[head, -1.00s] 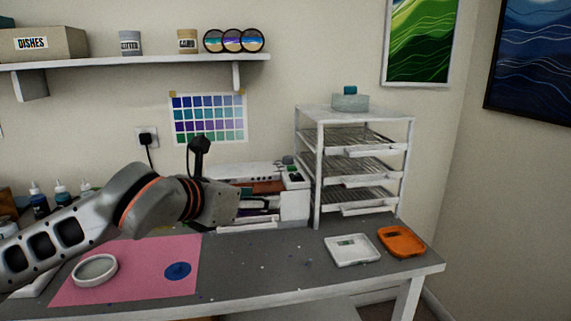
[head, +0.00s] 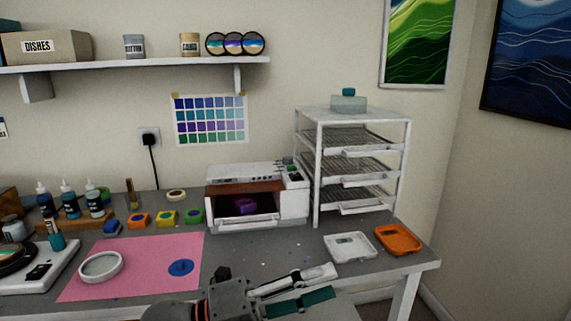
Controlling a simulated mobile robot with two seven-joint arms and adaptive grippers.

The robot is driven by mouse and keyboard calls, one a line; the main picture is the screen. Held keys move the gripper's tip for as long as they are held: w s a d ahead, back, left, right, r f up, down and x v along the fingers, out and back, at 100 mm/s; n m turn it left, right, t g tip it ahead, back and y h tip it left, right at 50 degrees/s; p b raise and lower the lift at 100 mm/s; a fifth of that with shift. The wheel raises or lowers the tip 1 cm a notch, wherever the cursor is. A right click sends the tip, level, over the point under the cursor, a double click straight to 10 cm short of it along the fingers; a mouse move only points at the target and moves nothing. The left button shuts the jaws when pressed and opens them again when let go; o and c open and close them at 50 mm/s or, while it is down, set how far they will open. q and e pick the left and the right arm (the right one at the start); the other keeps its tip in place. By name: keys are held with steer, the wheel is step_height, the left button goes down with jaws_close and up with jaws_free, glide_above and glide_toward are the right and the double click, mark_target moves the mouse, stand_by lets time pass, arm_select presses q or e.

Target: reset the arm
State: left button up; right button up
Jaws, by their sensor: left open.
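My left gripper (head: 334,281) is low in the head view, in front of the grey worktable (head: 270,262) and overlapping its front edge. Its fingers point to the right, one pale and one with a dark teal pad. They are apart, with nothing between them. The arm behind the gripper is mostly cut off by the bottom edge of the picture. My right gripper is out of view.
A pink mat (head: 140,258) holds a white ring (head: 101,266) and a blue disc (head: 181,267). A small oven (head: 240,173) with a purple item inside stands behind, beside a white rack (head: 318,170). White (head: 350,247) and orange (head: 398,240) trays lie right.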

arm_select(q)
steer(key=w+a+f+n+t+y, duration=0.2)
steer(key=a+f+n+t+y, duration=0.35)
steer(key=a+f+n, duration=0.5)
steer(key=w+a+f+n+t+y, duration=0.2)
steer(key=a+f+n+t+y, duration=0.4)
steer(key=n, duration=0.7)
steer(key=s+a+f+n+g+y, duration=0.1)
steer(key=s+a+f+n, duration=0.1)
steer(key=s+f, duration=0.3)
steer(key=s+a+f+n+g+y, duration=0.2)
steer(key=s+f, duration=0.4)
steer(key=f, duration=0.7)
steer(key=s+a+f+n+g+y, duration=0.2)
steer(key=s+a+f+n, duration=0.2)
steer(key=f, duration=0.5)
steer(key=shift+s+a+p, duration=0.45)
steer(key=shift+s+a, duration=0.05)
steer(key=shift+s, duration=0.6)
steer(key=shift+n, duration=0.25)
